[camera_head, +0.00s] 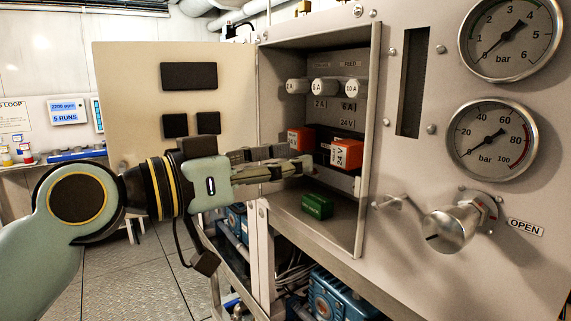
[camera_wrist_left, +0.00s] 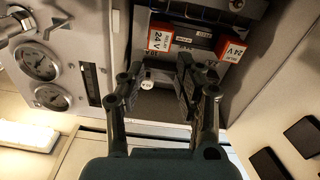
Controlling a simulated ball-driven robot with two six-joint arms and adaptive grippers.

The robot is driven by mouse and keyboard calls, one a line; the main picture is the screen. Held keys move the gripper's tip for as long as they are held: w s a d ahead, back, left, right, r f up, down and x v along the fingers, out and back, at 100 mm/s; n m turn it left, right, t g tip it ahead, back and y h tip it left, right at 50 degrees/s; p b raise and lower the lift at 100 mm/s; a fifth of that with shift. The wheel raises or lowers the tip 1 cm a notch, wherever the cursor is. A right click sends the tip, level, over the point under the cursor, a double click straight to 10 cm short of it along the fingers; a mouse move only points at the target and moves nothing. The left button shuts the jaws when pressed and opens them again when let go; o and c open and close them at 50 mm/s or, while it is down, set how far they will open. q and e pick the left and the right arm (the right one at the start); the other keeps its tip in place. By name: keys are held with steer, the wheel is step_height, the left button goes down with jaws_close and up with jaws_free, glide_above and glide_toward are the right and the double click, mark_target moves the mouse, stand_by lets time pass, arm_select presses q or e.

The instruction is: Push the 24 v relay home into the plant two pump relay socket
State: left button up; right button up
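Two orange relays marked 24 V sit side by side in the open cabinet: a left one (camera_head: 300,140) and a right one (camera_head: 346,154). In the left wrist view the one nearer the gauges (camera_wrist_left: 160,38) and the other (camera_wrist_left: 231,50) are at the top. How deeply each is seated, and which socket is plant two's, I cannot tell. My left gripper (camera_head: 302,158) reaches into the cabinet in front of the relays. In the left wrist view its fingers (camera_wrist_left: 161,66) are apart, with no relay between them. My right gripper is out of view.
A green block (camera_head: 317,206) lies on the cabinet floor (camera_head: 335,232). Fuse holders (camera_head: 323,87) line up above the relays. The cabinet door (camera_head: 130,105) stands open at left. A valve knob (camera_head: 452,228) and lever (camera_head: 395,203) project from the panel at right.

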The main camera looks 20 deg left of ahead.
mark_target(338, 157)
arm_select(q)
steer(key=shift+w+n, duration=0.1)
steer(key=shift+n, duration=1.1)
steer(key=shift+c, duration=1)
steer(key=n+p, duration=0.2)
steer(key=n, duration=0.1)
steer(key=n+p, duration=0.1)
steer(key=n, duration=0.2)
steer(key=shift+w+d+n+p, duration=0.2)
steer(key=shift+n+p, duration=0.15)
steer(key=shift+n, duration=0.05)
jaws_close()
steer(key=shift+f+x, duration=0.15)
steer(key=shift+x, duration=1.35)
steer(key=shift+f+x, duration=0.1)
steer(key=shift+x, duration=1.4)
steer(key=shift+s+d, duration=0.1)
